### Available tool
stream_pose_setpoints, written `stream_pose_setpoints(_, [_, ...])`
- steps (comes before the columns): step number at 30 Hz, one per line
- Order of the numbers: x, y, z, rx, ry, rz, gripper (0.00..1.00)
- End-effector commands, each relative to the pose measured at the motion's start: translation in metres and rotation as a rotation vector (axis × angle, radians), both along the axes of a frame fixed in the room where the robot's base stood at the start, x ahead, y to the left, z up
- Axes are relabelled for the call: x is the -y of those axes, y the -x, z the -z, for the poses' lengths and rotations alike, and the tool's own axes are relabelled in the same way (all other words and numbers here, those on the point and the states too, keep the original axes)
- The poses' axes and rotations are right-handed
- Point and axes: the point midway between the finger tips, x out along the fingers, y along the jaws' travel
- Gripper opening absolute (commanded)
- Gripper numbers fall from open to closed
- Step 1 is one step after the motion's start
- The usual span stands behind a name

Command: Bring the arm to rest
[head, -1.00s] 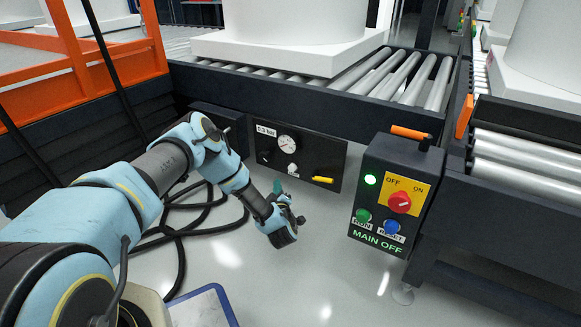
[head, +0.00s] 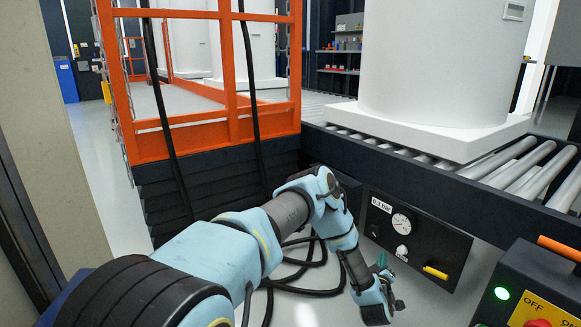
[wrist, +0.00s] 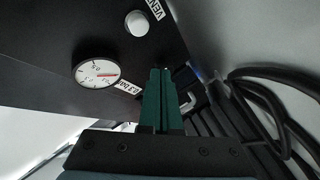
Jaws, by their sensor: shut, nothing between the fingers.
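My arm reaches from the lower left of the head view toward the black gauge panel. My gripper (head: 384,285) hangs low in front of the panel, apart from it as far as I can tell. In the wrist view its green fingers (wrist: 160,100) are together with nothing between them. The gauge panel (head: 415,262) carries a round white dial (head: 402,222), a white knob (head: 402,252) and a yellow handle (head: 435,272). The dial (wrist: 97,74) and the white knob (wrist: 137,23) also show in the wrist view.
An orange-railed lift (head: 210,120) stands at the left on a dark bellows base. Black hoses (head: 310,272) lie on the floor beside my arm. A white tank (head: 430,65) stands on the roller conveyor (head: 490,170). A control box (head: 520,290) with a lit green lamp is at lower right.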

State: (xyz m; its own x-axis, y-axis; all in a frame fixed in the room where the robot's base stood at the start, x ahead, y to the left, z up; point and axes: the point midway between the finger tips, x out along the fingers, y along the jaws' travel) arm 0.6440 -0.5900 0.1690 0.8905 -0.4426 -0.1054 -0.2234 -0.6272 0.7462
Motion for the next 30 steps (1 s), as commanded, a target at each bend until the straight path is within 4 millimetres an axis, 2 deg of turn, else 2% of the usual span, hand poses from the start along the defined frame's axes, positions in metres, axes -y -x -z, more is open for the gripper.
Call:
stream_pose_setpoints(1, [0.001, -0.012, -0.022, -0.005, -0.024, 0.026, 0.0])
stream_pose_setpoints(5, [-0.004, -0.034, -0.066, -0.05, -0.134, 0.121, 0.0])
stream_pose_setpoints(8, [-0.018, -0.047, -0.098, -0.092, -0.236, 0.186, 0.0])
stream_pose_setpoints(11, [-0.041, -0.055, -0.129, -0.138, -0.342, 0.237, 0.0])
stream_pose_setpoints(16, [-0.097, -0.057, -0.181, -0.234, -0.523, 0.297, 0.0])
stream_pose_setpoints(20, [-0.151, -0.047, -0.22, -0.325, -0.653, 0.321, 0.0])
stream_pose_setpoints(23, [-0.198, -0.033, -0.25, -0.405, -0.743, 0.327, 0.0])
stream_pose_setpoints(26, [-0.246, -0.01, -0.279, -0.495, -0.82, 0.328, 0.0])
stream_pose_setpoints(30, [-0.311, 0.035, -0.318, -0.635, -0.902, 0.323, 0.0])
